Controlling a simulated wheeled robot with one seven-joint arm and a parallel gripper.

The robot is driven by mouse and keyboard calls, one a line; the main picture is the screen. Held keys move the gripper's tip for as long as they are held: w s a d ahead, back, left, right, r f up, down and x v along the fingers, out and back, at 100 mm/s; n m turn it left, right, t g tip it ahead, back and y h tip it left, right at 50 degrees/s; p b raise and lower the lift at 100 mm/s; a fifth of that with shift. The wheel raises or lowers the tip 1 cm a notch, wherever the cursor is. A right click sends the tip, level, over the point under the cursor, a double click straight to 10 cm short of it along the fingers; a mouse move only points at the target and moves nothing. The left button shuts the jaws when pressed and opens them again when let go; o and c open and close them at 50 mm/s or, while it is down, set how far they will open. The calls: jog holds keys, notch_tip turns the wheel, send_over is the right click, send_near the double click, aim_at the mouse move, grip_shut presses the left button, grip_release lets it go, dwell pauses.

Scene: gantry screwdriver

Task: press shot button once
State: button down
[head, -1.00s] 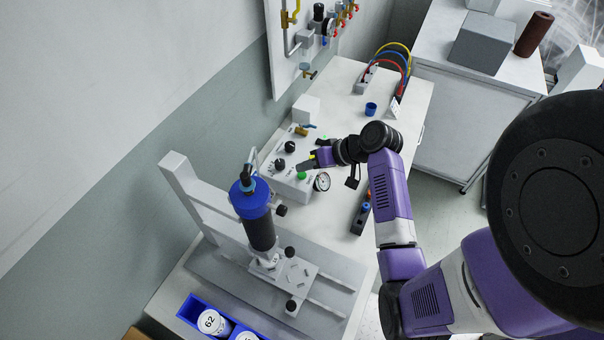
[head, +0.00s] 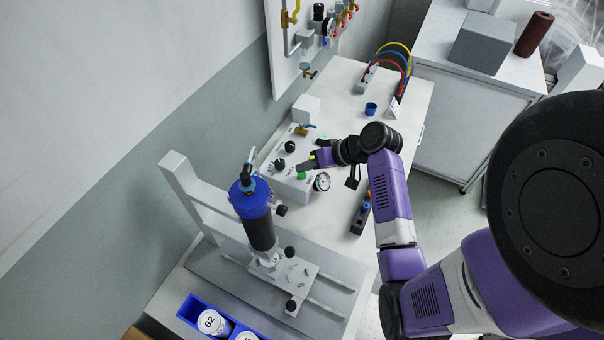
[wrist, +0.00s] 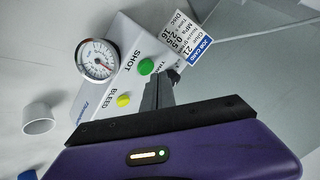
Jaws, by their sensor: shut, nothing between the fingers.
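The green shot button (wrist: 145,67) sits beside the label SHOT on the white control box (head: 286,182). It also shows in the head view (head: 302,176). A yellow button (wrist: 124,100) sits beside the label BLEED on the same box. My gripper (wrist: 156,84) is shut and empty. In the wrist view its fingertips are just below the green button; I cannot tell whether they touch it. In the head view my gripper (head: 308,165) is over the front edge of the box, close to the green button.
A pressure gauge (wrist: 97,60) is on the box's front. A blue-topped cylinder (head: 251,204) stands in a fixture nearby. A dark rack (head: 361,217) lies on the table. A small blue cup (head: 371,108) stands farther back. The table beyond the box is mostly clear.

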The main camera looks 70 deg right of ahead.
aim_at(305, 175)
jog(key=shift+f, duration=0.3)
jog(key=shift+f, duration=0.5)
dwell(0.8)
jog(key=shift+r, duration=0.15)
jog(key=shift+r+p, duration=0.7)
jog(key=shift+r, duration=0.05)
jog(key=shift+r+p, duration=2.35)
jog(key=shift+r, duration=0.15)
dwell(1.5)
